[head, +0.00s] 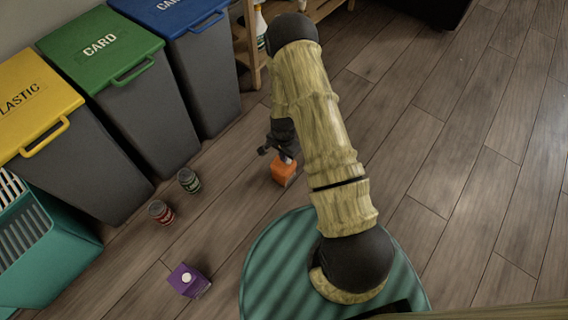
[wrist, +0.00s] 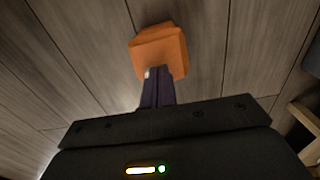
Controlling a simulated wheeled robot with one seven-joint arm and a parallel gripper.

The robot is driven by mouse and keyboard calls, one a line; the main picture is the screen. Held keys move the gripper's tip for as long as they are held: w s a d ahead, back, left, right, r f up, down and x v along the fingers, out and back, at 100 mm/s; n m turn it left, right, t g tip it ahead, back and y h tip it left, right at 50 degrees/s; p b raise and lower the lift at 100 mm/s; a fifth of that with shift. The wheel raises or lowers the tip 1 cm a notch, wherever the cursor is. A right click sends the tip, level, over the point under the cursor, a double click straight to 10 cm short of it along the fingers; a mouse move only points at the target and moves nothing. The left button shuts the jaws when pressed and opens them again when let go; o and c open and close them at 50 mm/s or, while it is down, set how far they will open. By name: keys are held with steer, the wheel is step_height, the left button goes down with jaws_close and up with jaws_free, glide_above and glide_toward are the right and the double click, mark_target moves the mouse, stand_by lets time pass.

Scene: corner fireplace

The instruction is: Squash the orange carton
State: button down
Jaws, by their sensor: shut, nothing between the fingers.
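A purple carton (head: 188,280), a red can (head: 161,212) and a green can (head: 188,180) are on the floor to the left. Yellow (head: 38,97), green (head: 103,45) and blue-lidded (head: 172,15) bins stand behind, with a teal crate (head: 50,255) at left. The right floor is clear.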

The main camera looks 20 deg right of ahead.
step_height(320, 180, up, 8)
steer(key=p, duration=0.7)
steer(key=shift+r, duration=0.15)
stand_by(0.4)
step_height(320, 180, up, 26)
steer(key=s+n+t+p, duration=0.1)
steer(key=s+n+p, duration=0.2)
steer(key=n+p, duration=0.25)
steer(key=s+r+n+t+p, duration=0.1)
steer(key=s+r+n+p, duration=0.2)
steer(key=s+r, duration=0.45)
steer(key=s+r+n+t+p, duration=0.1)
steer(key=s+r+n+p, duration=0.2)
steer(key=r, duration=0.8)
step_height(320, 180, up, 37)
steer(key=p, duration=3.7)
steer(key=shift+s+m, duration=0.35)
steer(key=shift+s, duration=0.1)
steer(key=shift+w+a, duration=0.1)
steer(key=shift+a, duration=0.05)
